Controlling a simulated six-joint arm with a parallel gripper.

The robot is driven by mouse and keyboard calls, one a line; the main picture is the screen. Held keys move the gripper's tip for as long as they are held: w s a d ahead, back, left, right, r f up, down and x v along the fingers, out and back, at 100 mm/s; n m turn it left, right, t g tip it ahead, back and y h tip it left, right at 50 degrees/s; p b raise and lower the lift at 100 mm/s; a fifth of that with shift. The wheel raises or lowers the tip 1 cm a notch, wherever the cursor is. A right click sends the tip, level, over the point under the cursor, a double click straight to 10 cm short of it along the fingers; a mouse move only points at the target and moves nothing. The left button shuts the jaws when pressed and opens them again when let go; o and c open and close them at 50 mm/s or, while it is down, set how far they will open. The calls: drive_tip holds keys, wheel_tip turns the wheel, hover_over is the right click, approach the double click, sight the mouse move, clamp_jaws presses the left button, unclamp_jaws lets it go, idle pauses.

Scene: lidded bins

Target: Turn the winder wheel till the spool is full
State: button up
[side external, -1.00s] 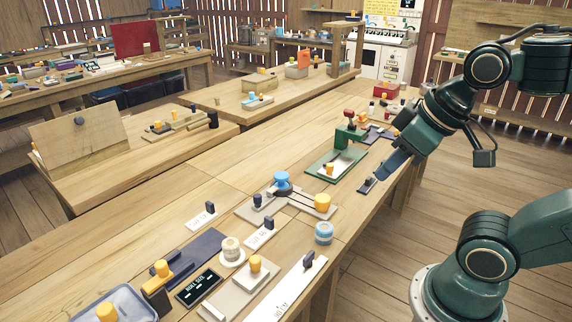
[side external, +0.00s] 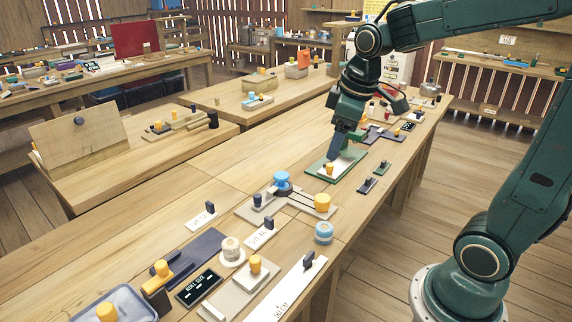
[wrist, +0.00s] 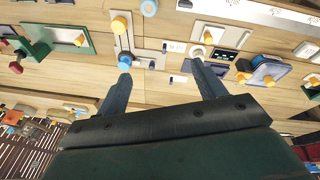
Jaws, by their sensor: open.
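A grey plate (side external: 300,207) on the long bench carries a blue round part (side external: 281,181) and a yellow-orange cylinder (side external: 322,202), linked by dark strips. This looks like the winder; which part is wheel or spool I cannot tell. In the wrist view the blue part (wrist: 125,62) shows near the left fingertip and the yellow-orange part (wrist: 121,25) beyond it. My gripper (wrist: 161,68) is open and empty, fingers wide apart. In the side view my gripper (side external: 333,157) points down above the green-framed board, behind the grey plate, and hides part of that board.
The green-framed board (side external: 342,175) carries a yellow knob. A white ring-topped piece (side external: 231,249), a dark display (side external: 198,288) and a grey-blue tray (side external: 115,303) lie toward the front. Bare bench runs along the left.

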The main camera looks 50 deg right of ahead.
drive_tip(key=w+d+f+n+g, duration=0.2)
drive_tip(key=w+d+f, duration=0.5)
drive_tip(key=w+d, duration=0.1)
drive_tip(key=n+g, duration=0.1)
drive_tip(key=n, duration=0.2)
hover_over(323, 197)
wheel_tip(323, 197, down, 12)
drive_tip(key=shift+a+r+y, duration=0.1)
drive_tip(key=shift+y, duration=0.2)
drive_tip(key=shift+f, duration=6.85)
drive_tip(key=shift+c, duration=0.4)
drive_tip(key=c, duration=0.9)
drive_tip(key=shift+m, duration=0.3)
